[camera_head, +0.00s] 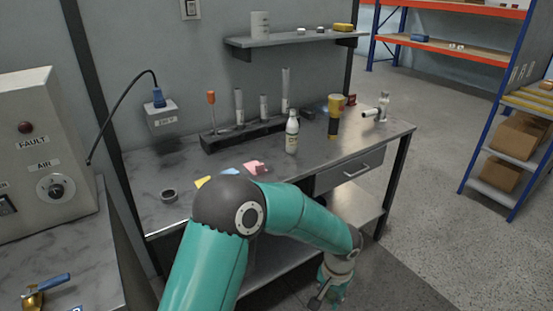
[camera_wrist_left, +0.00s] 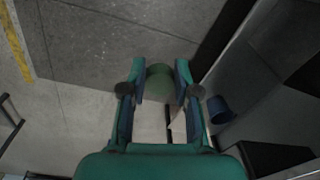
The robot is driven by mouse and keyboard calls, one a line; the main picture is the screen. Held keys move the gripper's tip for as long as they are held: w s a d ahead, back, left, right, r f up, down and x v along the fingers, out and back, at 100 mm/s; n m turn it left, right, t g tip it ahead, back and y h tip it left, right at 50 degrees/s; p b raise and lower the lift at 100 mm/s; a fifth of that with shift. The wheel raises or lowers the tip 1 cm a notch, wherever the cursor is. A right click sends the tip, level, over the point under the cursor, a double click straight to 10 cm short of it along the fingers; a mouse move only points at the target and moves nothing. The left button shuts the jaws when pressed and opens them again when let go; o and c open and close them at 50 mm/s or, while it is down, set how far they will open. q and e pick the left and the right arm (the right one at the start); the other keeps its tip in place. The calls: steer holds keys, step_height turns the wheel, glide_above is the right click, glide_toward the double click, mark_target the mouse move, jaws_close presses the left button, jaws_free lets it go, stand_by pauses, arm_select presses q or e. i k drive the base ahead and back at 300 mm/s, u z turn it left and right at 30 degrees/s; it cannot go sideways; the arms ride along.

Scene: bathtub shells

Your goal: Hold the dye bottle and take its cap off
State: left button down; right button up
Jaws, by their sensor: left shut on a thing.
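A white bottle (camera_head: 292,136) with a label and a darker top stands upright on the bench; I cannot tell for certain that it is the dye bottle. My left gripper (camera_head: 326,294) hangs low in front of the bench, below its top and well away from that bottle. In the left wrist view, the fingers of this gripper (camera_wrist_left: 157,88) are shut on a dull green rounded thing (camera_wrist_left: 159,82). I cannot tell what this thing is, nor see a cap on it. My right gripper is not in view.
The bench (camera_head: 375,145) also bears a dark rack (camera_head: 240,137), a yellow-and-black container (camera_head: 334,117), coloured scraps (camera_head: 254,168) and a small grey ring (camera_head: 169,195). A drawer handle (camera_head: 364,168) sticks out in front. A blue bin (camera_wrist_left: 221,109) is beside the gripper in the wrist view.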

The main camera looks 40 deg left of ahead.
mark_target(292, 126)
steer(key=u, duration=0.75)
steer(key=i, duration=0.8)
steer(key=u, duration=0.1)
